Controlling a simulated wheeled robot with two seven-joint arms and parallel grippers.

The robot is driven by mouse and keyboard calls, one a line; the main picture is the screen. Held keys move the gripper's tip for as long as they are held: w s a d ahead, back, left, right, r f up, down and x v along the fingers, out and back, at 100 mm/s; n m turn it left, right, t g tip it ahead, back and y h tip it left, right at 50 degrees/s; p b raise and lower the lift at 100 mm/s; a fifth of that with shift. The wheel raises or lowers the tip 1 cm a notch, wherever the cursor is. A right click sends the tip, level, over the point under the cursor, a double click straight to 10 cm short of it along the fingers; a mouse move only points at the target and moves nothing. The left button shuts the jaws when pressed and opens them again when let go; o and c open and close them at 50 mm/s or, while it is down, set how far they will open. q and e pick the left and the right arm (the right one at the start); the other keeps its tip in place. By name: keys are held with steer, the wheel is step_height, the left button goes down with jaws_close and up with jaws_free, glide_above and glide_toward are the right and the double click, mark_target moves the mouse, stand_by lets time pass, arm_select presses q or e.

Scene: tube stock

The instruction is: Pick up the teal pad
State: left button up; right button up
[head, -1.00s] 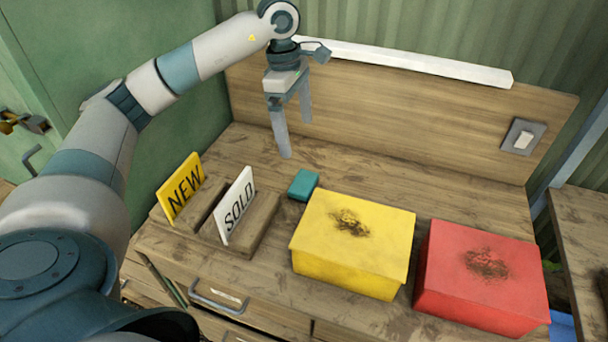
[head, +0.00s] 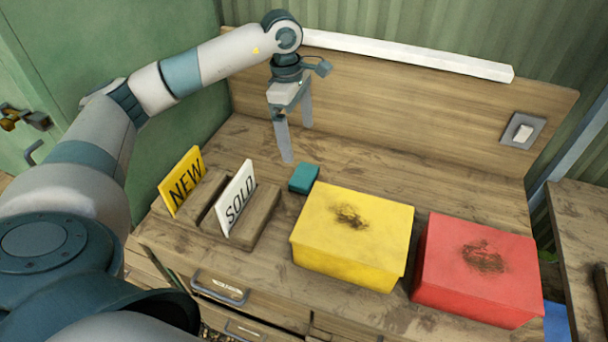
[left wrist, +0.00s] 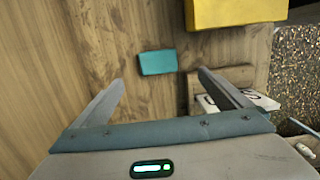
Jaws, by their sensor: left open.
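The teal pad (head: 303,179) is a small block lying on the wooden bench top, just behind the left corner of the yellow box. It also shows in the left wrist view (left wrist: 158,62), beyond the fingertips and between their lines. My left gripper (head: 298,144) is open and empty, with its fingers pointing down, above and behind the pad. In the left wrist view the two spread fingers (left wrist: 161,75) have only bare wood between them. The gripper is apart from the pad. My right gripper is not in view.
A yellow box (head: 352,236) and a red box (head: 475,268) with dark smudges stand right of the pad. The bench behind the boxes is clear.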

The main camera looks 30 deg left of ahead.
arm_select(q)
steer(key=p, duration=0.3)
glide_above(304, 174)
steer(key=f, duration=0.6)
steer(key=shift+s+a+f, duration=0.2)
steer(key=shift+s+f, duration=0.15)
steer(key=shift+f, duration=0.6)
steer(key=shift+w+f+p, duration=0.1)
steer(key=shift+f+p, duration=0.5)
steer(key=shift+p, duration=0.1)
step_height(304, 174, down, 3)
steer(key=shift+w+d+r+p, duration=0.1)
steer(key=shift+w+p, duration=0.05)
steer(key=shift+p, duration=0.75)
steer(key=shift+f, duration=0.6)
steer(key=c, duration=1.2)
